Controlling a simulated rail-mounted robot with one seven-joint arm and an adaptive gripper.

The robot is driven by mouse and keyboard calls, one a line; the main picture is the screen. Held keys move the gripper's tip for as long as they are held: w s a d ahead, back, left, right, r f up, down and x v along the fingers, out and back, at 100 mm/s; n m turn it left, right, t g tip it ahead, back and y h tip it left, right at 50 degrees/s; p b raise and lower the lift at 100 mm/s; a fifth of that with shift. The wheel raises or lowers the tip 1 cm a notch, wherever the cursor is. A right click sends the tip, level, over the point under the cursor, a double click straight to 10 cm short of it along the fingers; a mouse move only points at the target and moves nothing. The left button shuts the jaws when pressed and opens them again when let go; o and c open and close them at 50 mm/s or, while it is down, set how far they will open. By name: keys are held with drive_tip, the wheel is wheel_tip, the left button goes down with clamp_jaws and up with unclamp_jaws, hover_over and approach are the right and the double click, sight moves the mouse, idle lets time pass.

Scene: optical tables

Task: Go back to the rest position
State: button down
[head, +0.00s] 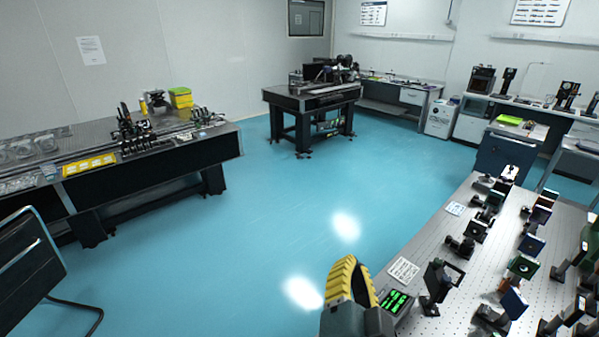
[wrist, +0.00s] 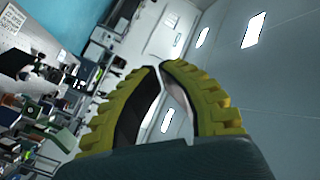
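My gripper (head: 350,260) is at the bottom centre of the head view, raised beside the near left edge of the perforated optical table (head: 418,250). Its ribbed yellow fingers point upward in that view. In the wrist view, the two fingertips (wrist: 160,66) come together at the top, with a narrow gap lower down between the bowed fingers. Nothing is held between them. The wrist view looks tilted across the room, with ceiling lights at right.
A small device with a green display (head: 395,302) and several optical mounts (head: 440,282) stand close to the right of my gripper. A chair (head: 28,265) is at lower left. A dark optical table (head: 150,165) is at left. The blue floor (head: 260,220) between is clear.

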drive_tip(key=s+a+r+n+t+y, duration=0.2)
drive_tip(key=s+r+n+t, duration=0.3)
drive_tip(key=s+r+n, duration=0.75)
wheel_tip(320, 180, up, 21)
drive_tip(key=w+m+p, duration=0.2)
drive_tip(key=p, duration=1.7)
drive_tip(key=shift+d+r+p, duration=0.15)
drive_tip(key=shift+d+p, duration=0.05)
drive_tip(key=shift+p, duration=0.1)
